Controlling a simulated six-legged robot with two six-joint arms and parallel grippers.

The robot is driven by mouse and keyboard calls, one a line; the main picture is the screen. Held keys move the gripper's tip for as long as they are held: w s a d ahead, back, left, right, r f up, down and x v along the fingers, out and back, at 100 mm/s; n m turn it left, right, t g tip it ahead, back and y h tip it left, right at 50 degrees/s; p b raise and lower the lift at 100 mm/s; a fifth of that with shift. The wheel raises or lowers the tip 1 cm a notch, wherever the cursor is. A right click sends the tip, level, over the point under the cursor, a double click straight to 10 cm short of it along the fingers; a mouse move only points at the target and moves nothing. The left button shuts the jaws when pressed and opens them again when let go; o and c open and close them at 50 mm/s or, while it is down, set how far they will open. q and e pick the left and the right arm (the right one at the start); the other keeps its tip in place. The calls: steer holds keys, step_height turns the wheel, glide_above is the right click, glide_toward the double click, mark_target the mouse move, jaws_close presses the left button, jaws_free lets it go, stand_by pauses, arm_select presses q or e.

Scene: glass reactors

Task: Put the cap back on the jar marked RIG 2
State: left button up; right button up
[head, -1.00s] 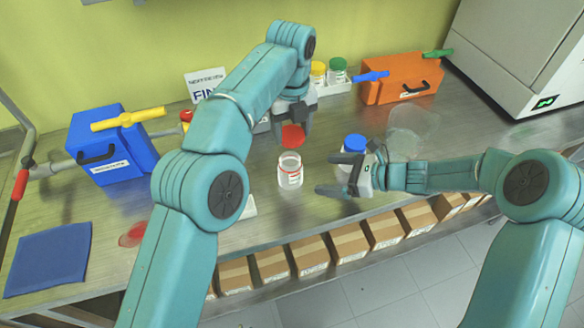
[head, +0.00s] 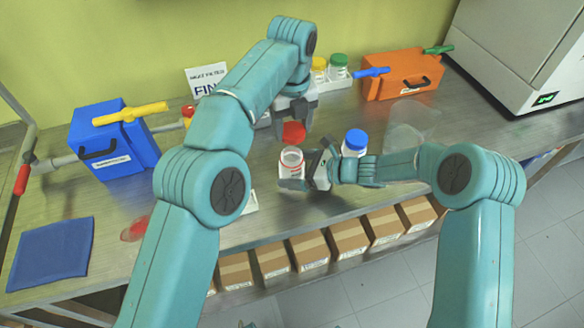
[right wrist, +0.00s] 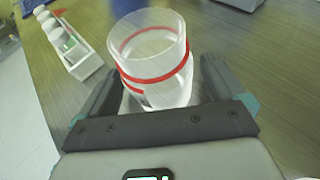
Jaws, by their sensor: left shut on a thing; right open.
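A red cap (head: 293,133) is held in my left gripper (head: 294,116), which is shut on it, above and slightly behind a clear jar. The jar (head: 291,158) stands upright and uncapped on the bench, with a red band around it. My right gripper (head: 303,170) is open, with its fingers on either side of the jar. In the right wrist view the jar (right wrist: 158,62) stands between the two open fingers (right wrist: 155,95), its mouth open. I cannot tell whether the fingers touch it. Its marking is not readable.
A blue-capped jar (head: 354,144) stands close to the right of my right gripper. A blue box (head: 105,150) is left, an orange box (head: 400,78) back right. A blue mat (head: 48,254) lies front left.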

arm_select(q)
steer(key=shift+s+a+r, duration=0.1)
arm_select(e)
steer(key=shift+w+a+f, duration=0.1)
steer(key=shift+a+f, duration=0.1)
steer(key=shift+a, duration=0.4)
steer(key=shift+w+d+f, duration=0.1)
steer(key=shift+w, duration=0.05)
steer(key=c, duration=1.5)
arm_select(q)
glide_above(292, 149)
steer(key=s, duration=0.2)
steer(key=shift+s+f, duration=0.2)
steer(key=shift+f, duration=2.4)
steer(key=shift+f, duration=0.9)
steer(key=shift+f, duration=0.55)
arm_select(e)
steer(key=shift+s+f, duration=0.1)
steer(key=shift+s, duration=0.1)
